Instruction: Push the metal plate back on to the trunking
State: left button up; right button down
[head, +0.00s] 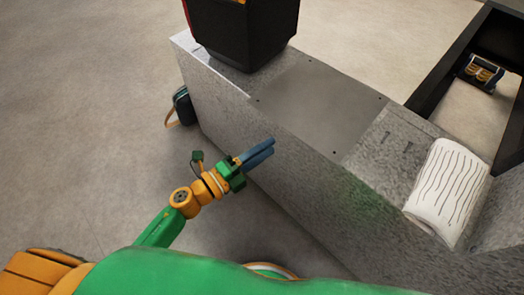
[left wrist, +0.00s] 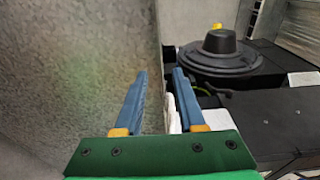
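The metal plate (head: 320,105) is a flat, smooth grey sheet with small dark holes at its corners. It lies on the top of the speckled grey trunking (head: 225,105) and reaches about from one long edge to the other. I cannot tell whether it sits flush. My left gripper (head: 272,148) is beside the trunking's near side, in front of the plate and apart from it. Its blue fingers also show in the left wrist view (left wrist: 162,72), with an empty gap between them. The plate cannot be made out in that view. My right gripper is not in view.
A black box with red trim (head: 240,35) stands on the trunking beyond the plate. A white pad with wavy black lines (head: 450,190) lies at the right. A dark frame (head: 450,70) is behind it. A black round object (left wrist: 220,55) shows in the left wrist view. The floor at left is mostly clear.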

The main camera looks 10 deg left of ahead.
pick_arm(q)
jog(key=x, duration=0.6)
jog(key=shift+w+d, duration=0.25)
jog(key=shift+d, duration=0.05)
grip_shut()
dwell(1.1)
